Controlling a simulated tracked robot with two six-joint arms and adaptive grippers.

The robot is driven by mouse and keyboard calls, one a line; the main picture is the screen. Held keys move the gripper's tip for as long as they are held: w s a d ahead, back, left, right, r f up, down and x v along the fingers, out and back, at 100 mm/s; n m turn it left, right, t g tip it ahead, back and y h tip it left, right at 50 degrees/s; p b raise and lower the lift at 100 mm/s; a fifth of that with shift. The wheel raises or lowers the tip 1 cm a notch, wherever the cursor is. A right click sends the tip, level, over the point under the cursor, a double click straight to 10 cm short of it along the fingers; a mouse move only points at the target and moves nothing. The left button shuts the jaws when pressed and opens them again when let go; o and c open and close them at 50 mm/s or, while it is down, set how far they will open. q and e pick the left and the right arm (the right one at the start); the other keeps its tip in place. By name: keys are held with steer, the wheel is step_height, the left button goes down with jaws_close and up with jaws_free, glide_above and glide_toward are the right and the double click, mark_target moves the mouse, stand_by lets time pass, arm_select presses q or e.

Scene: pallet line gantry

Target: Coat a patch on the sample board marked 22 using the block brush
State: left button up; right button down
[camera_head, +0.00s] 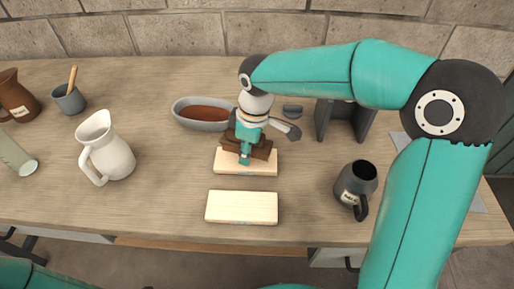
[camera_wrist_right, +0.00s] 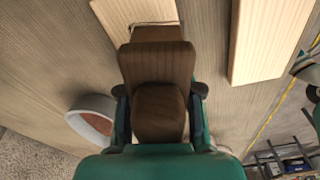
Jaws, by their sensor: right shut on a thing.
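My right gripper (camera_head: 245,152) is shut on the brown block brush (camera_head: 262,151). The brush also fills the middle of the right wrist view (camera_wrist_right: 158,62). The brush is over the far pale sample board (camera_head: 246,169) and hides its far part. I cannot tell whether its bristles touch the board. A second pale sample board (camera_head: 242,207) lies nearer, with a bare top. Both boards also show in the right wrist view, the far one (camera_wrist_right: 110,14) and the near one (camera_wrist_right: 268,38). I cannot read a number on either. My left gripper is out of view.
A grey oval bowl (camera_head: 181,112) with red-brown contents stands behind left of the far board. A dark mug (camera_head: 352,184) is at the right, a dark stand (camera_head: 361,124) behind it. A cream jug (camera_head: 109,155), grey cup (camera_head: 68,100) and brown jug (camera_head: 17,95) stand left.

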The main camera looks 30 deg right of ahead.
mark_target(230, 151)
steer(key=shift+w+a+r+p, duration=0.1)
steer(key=shift+w+a+p, duration=0.1)
steer(key=shift+w+a, duration=0.3)
steer(key=shift+w+a+p, duration=0.25)
steer(key=shift+a, duration=0.5)
steer(key=shift+w+a+r+p, duration=0.1)
steer(key=shift+w+a+p, duration=0.1)
steer(key=shift+w+a, duration=0.3)
steer(key=shift+w+a+p, duration=0.35)
steer(key=shift+w+a, duration=0.05)
steer(key=shift+a, duration=0.4)
steer(key=shift+w+a+p, duration=0.3)
steer(key=shift+w+a, duration=0.1)
steer(key=shift+a, duration=0.4)
steer(key=shift+a+r, duration=0.1)
steer(key=shift+r, duration=0.05)
